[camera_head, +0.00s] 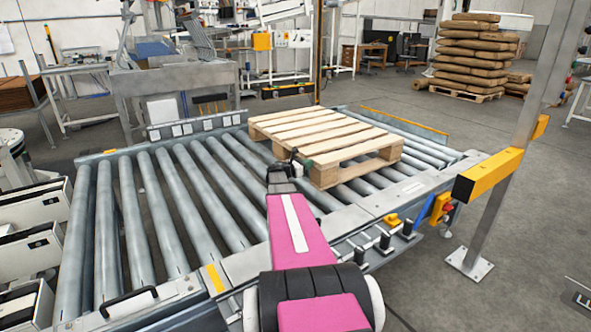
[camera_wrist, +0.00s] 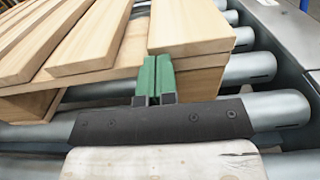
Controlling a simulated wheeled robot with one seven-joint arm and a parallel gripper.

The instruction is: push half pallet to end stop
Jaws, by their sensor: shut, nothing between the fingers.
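The half pallet (camera_head: 325,138) is light wood and lies flat on the roller conveyor (camera_head: 125,225), right of its middle. In the wrist view its slats (camera_wrist: 100,40) and a corner block (camera_wrist: 188,60) fill the upper left and middle. My gripper (camera_wrist: 155,82) has its green fingers shut together with nothing between them. The fingertips are at the pallet's near edge, by the corner block; whether they touch it I cannot tell. In the head view my gripper (camera_head: 292,160) is at the pallet's near left side. I cannot tell which part is the end stop.
A yellow bar on a grey post (camera_head: 488,175) stands right of the conveyor. Red and yellow switches (camera_head: 441,207) sit on the right edge. Bare rollers lie left of the pallet, and a few show to its right. Stacked sacks (camera_head: 470,55) stand far back.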

